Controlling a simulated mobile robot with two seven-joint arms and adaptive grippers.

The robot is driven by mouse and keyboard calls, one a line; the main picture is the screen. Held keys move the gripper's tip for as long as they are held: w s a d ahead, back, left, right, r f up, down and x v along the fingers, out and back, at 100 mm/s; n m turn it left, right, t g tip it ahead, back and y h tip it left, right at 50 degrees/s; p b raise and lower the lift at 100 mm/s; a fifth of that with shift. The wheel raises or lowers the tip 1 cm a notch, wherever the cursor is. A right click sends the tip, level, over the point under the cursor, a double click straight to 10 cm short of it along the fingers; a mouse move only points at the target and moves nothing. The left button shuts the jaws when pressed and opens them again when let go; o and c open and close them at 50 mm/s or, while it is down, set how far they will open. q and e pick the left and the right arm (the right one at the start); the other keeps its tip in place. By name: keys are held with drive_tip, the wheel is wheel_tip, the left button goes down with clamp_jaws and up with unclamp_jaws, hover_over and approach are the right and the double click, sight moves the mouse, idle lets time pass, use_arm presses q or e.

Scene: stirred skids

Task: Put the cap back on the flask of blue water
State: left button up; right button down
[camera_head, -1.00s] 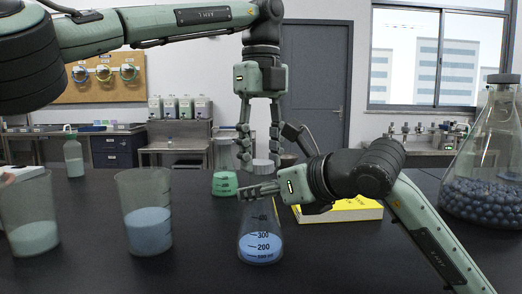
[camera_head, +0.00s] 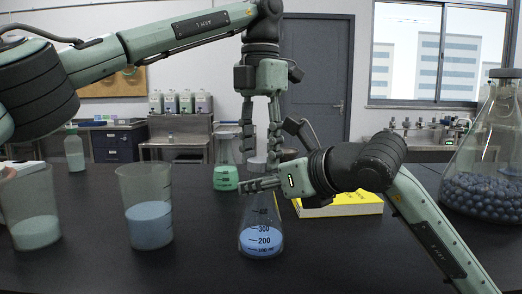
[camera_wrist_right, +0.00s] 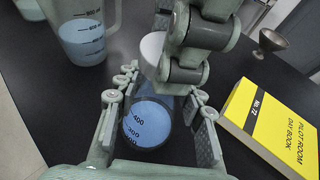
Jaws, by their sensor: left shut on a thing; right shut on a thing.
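The flask of blue water (camera_head: 261,240) stands upright on the black bench in the middle of the head view. In the right wrist view the flask (camera_wrist_right: 147,124) sits between the fingers. My right gripper (camera_head: 257,186) is shut on its neck from the right side. My left gripper (camera_head: 260,152) points down from above, shut on the pale cap (camera_head: 257,163). The cap is just above the flask's neck; whether it touches the mouth I cannot tell. In the right wrist view the whitish cap (camera_wrist_right: 152,47) shows beside the left fingers, which partly hide it.
A beaker of blue liquid (camera_head: 148,225) and a beaker of pale green liquid (camera_head: 34,229) stand to the left. A green-filled flask (camera_head: 227,178) is close behind. A yellow book (camera_head: 350,203) lies right, under my right arm. A large flask of dark balls (camera_head: 485,205) stands far right.

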use_arm(q)
drive_tip(key=m, duration=1)
drive_tip(key=shift+w, duration=0.1)
drive_tip(key=m, duration=0.9)
drive_tip(key=shift+w+m, duration=0.1)
drive_tip(key=shift+m, duration=0.3)
drive_tip(key=o, duration=0.8)
drive_tip(key=shift+r, duration=2.25)
